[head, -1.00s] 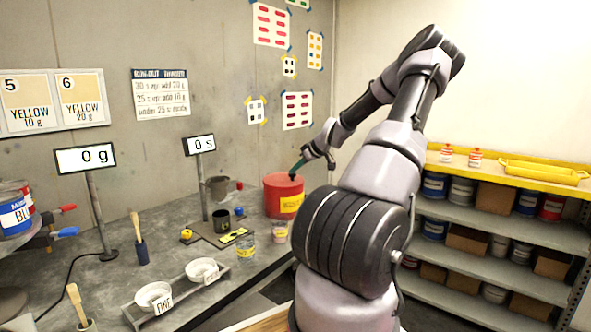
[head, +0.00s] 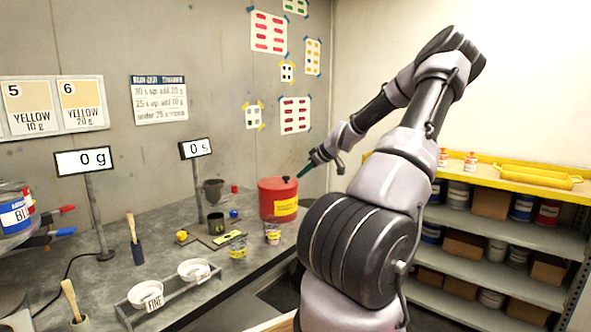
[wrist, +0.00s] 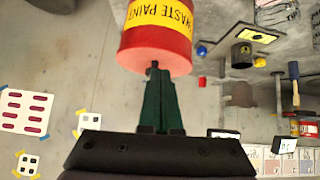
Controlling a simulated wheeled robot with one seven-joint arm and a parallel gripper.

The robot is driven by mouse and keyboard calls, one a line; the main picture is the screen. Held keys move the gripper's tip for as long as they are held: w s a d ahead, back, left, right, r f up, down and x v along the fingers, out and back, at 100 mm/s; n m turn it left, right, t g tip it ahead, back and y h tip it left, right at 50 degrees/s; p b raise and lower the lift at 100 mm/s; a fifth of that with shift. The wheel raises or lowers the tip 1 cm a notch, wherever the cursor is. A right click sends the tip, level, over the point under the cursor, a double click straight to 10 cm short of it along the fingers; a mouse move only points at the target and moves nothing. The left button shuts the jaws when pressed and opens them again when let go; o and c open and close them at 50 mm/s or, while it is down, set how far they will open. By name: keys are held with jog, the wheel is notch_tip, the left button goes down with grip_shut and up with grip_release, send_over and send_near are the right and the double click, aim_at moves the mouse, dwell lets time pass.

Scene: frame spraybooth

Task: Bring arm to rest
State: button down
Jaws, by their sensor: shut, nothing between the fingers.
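My arm reaches up from the base, bends high and comes down to the gripper.
The grey bench (head: 160,245) holds a dark cup (head: 216,223), small jars, two white bowls (head: 194,269), brushes and two display stands. Yellow-topped shelves (head: 490,174) with cans and boxes stand at the right. A wall with posted cards is behind the bench.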

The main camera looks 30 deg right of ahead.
jog(key=s+a+r+m+g+h, duration=0.1)
jog(key=s+a+r+g, duration=0.15)
jog(key=s+a, duration=0.4)
jog(key=s+a+r+m+g+h, duration=0.1)
jog(key=s+a+r+g+h, duration=0.2)
jog(key=a, duration=0.7)
jog(key=s+a+r+m+t+y, duration=0.1)
jog(key=s+a+r+m, duration=0.1)
jog(key=s+a+r, duration=0.2)
jog(key=s+a+r+m+t, duration=0.1)
jog(key=s+a+r, duration=0.4)
jog(key=s, duration=0.6)
jog(key=s+a+r+m+t+y, duration=0.1)
jog(key=s+a+r+m, duration=0.3)
jog(key=s+r, duration=0.4)
jog(key=shift+a+r+t+y, duration=0.3)
jog(key=shift+a+t, duration=0.15)
jog(key=shift+a, duration=0.3)
